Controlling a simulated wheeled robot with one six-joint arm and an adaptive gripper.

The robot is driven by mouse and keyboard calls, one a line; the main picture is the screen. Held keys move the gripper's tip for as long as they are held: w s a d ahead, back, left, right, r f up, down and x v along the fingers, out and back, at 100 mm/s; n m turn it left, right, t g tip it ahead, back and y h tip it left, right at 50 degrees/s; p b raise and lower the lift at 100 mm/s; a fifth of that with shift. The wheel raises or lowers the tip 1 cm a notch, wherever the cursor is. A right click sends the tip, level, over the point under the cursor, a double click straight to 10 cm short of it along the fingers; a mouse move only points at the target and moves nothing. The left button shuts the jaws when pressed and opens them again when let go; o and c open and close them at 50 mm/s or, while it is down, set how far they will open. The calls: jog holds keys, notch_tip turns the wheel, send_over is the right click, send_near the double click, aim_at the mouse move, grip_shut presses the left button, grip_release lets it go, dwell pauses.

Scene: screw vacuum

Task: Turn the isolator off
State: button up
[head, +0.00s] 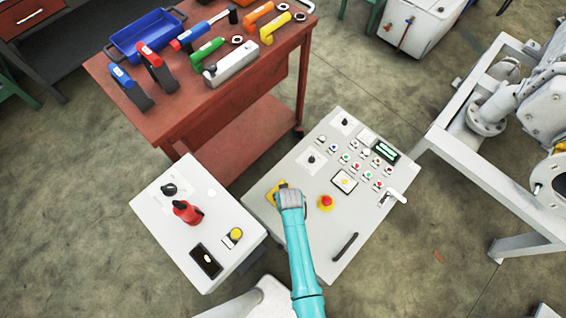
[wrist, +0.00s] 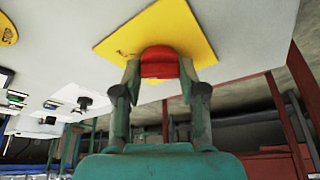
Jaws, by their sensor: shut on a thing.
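The isolator is a red knob (wrist: 159,62) on a square yellow plate (wrist: 165,27), fixed to a pale panel. In the wrist view my gripper (wrist: 160,72) has one finger on each side of the red knob, closed on it. In the head view the yellow plate (head: 271,199) shows only at its edges beside my gripper (head: 284,187). The red knob is hidden there by my gripper and arm. Its exact angle is hard to tell.
The control panel (head: 318,260) also carries a red emergency button (head: 325,202), several small buttons, a black handle (head: 344,247) and a white lever (head: 397,196). A red tool table (head: 180,120) stands behind.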

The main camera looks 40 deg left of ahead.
jog(key=n, duration=0.2)
jog(key=n+g+y, duration=0.1)
jog(key=n, duration=0.1)
jog(key=shift+w+n+g, duration=0.1)
jog(key=shift+n+g, duration=0.2)
jog(key=n+g, duration=0.1)
jog(key=n, duration=0.2)
jog(key=shift+w+n+g, duration=0.1)
jog(key=shift+n+g, duration=0.2)
jog(key=n+g, duration=0.1)
jog(key=n, duration=0.2)
jog(key=shift+n, duration=0.3)
jog(key=shift+w+n+g+h, duration=0.1)
jog(key=shift+n+g+h, duration=0.5)
jog(key=shift+n, duration=1.3)
jog(key=o, duration=1.1)
jog(key=shift+o, duration=0.2)
